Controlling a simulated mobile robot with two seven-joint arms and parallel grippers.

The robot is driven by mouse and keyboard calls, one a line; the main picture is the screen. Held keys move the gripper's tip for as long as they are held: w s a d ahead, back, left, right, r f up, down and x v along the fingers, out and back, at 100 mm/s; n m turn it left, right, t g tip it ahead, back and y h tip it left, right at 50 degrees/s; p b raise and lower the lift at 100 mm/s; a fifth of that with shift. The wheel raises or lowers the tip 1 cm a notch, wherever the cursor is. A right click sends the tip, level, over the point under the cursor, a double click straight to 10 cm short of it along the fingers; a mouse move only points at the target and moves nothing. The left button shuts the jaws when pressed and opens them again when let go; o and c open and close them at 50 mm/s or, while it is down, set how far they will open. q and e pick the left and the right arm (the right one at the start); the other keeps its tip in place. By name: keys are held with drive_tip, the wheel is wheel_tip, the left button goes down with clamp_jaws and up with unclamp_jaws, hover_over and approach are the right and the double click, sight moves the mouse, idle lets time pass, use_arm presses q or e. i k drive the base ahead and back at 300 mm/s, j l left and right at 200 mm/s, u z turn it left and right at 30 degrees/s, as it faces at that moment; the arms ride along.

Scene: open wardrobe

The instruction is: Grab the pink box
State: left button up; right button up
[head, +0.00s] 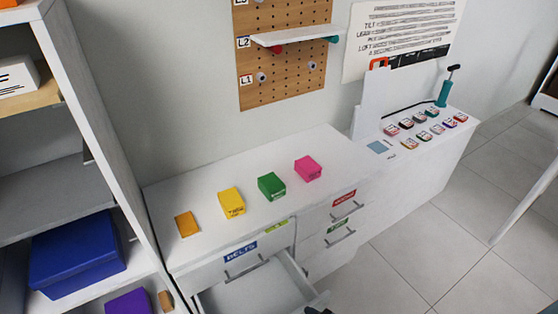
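The pink box (308,168) sits on the white cabinet top (325,142), at the right end of a row of small coloured boxes. Nothing touches it. A dark part shows at the bottom edge of the head view, by the front corner of an open drawer. It looks like the tip of my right gripper (319,310), but too little shows to tell whether it is open or shut. It is well below the pink box and apart from it. My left gripper is not in view.
A green box (271,186), a yellow box (231,202) and a flat orange box (187,224) stand left of the pink one. The open drawer (262,290) juts out below. Shelving (90,120) rises at left; a pegboard (282,75) hangs behind.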

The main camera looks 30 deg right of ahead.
sight(306, 166)
drive_tip(key=k+l+u, duration=0.1)
drive_tip(key=l+u, duration=0.4)
drive_tip(key=l, duration=1.35)
